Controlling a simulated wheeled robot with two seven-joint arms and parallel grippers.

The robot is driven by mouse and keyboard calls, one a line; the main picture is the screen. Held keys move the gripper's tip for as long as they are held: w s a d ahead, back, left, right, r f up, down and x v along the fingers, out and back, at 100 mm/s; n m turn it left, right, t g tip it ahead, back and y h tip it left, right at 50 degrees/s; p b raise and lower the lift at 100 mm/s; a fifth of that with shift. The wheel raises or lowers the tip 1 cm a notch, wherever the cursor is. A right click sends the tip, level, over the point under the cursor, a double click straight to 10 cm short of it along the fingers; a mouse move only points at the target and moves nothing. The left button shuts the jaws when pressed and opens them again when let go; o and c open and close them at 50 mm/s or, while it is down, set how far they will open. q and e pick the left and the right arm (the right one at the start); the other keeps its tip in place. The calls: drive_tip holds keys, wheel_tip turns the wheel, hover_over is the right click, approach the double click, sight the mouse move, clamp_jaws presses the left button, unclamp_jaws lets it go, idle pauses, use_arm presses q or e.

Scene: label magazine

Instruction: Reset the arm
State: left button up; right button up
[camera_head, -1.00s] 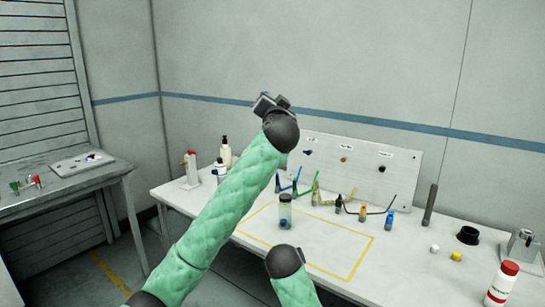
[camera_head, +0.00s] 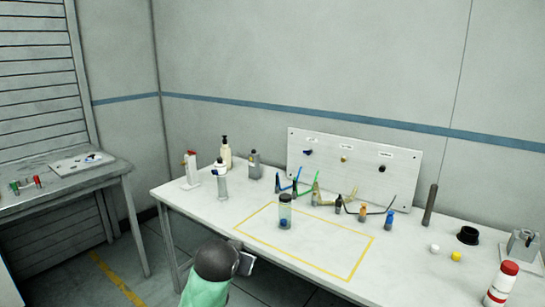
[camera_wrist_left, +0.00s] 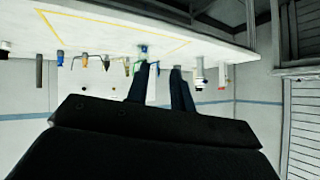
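My left arm comes in at the bottom of the head view, with its dark gripper (camera_head: 249,264) low in front of the table's near edge. In the left wrist view, which is upside down, the two dark fingers (camera_wrist_left: 161,85) stand apart with nothing between them. The gripper is open and empty. My right gripper is not in view.
Bottles (camera_head: 226,152) stand at the left, and several coloured small parts line the back before a white panel (camera_head: 350,165). A red-capped bottle (camera_head: 502,285) stands front right.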

use_arm(q)
drive_tip(key=s+a+f+n+g, duration=0.1)
drive_tip(key=s+a+f+g, duration=0.2)
drive_tip(key=s+f, duration=0.85)
drive_tip(key=s+a+f+n+g, duration=0.1)
drive_tip(key=s+a+f+g, duration=0.15)
drive_tip(key=s+f, duration=0.95)
drive_tip(key=s+f+g, duration=0.1)
drive_tip(key=s+f, duration=0.5)
drive_tip(key=s, duration=0.2)
drive_tip(key=s+a+f+g, duration=0.1)
drive_tip(key=s+f+g, duration=0.1)
drive_tip(key=s+f, duration=0.4)
drive_tip(key=s, duration=0.2)
drive_tip(key=shift+s, duration=0.3)
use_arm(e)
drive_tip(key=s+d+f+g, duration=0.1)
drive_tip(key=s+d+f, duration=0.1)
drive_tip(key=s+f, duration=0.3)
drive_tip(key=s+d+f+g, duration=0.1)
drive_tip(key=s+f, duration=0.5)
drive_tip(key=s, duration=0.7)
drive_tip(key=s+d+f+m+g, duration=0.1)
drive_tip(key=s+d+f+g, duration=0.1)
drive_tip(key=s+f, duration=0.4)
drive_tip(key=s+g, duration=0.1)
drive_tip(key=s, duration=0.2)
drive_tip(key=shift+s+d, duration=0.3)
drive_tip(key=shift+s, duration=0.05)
